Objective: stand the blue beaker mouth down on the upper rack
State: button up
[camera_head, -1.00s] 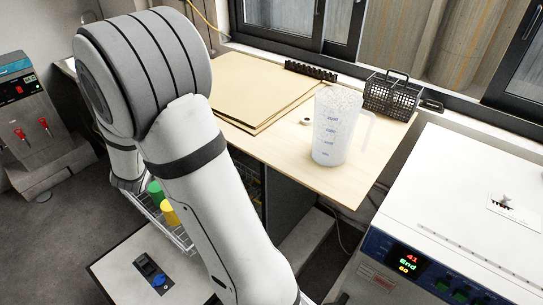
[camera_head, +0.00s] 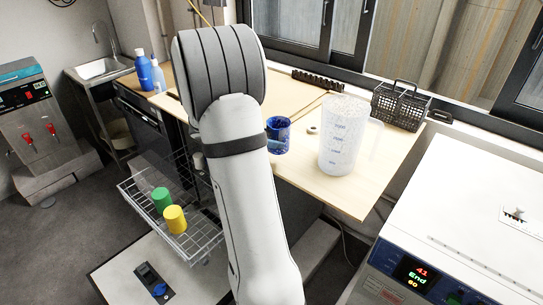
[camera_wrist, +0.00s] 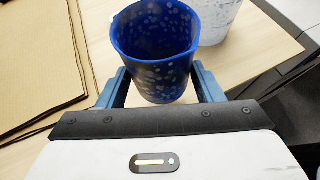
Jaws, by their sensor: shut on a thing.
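The blue beaker (camera_head: 278,137) shows just right of my arm in the head view, over the light wooden bench and left of the clear jug. In the wrist view the blue beaker (camera_wrist: 160,78) is mouth up, and I see into it. My gripper (camera_wrist: 160,92) is shut on it, one finger on each side. My arm hides the gripper in the head view. I cannot tell whether the beaker touches the bench. A pulled-out wire rack (camera_head: 200,243) stands lower left, holding a green cup (camera_head: 162,200) and a yellow cup (camera_head: 175,219), both apparently mouth down.
A large clear measuring jug (camera_head: 343,138) stands close right of the beaker. A black basket (camera_head: 401,106) is at the bench's back. Blue bottles (camera_head: 144,72) stand at the left. A white instrument (camera_head: 470,200) fills the lower right. The rack has free room around the cups.

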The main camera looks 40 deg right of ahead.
jog(key=shift+f, duration=2.75)
jog(key=shift+f, duration=0.2)
jog(key=o, duration=1.1)
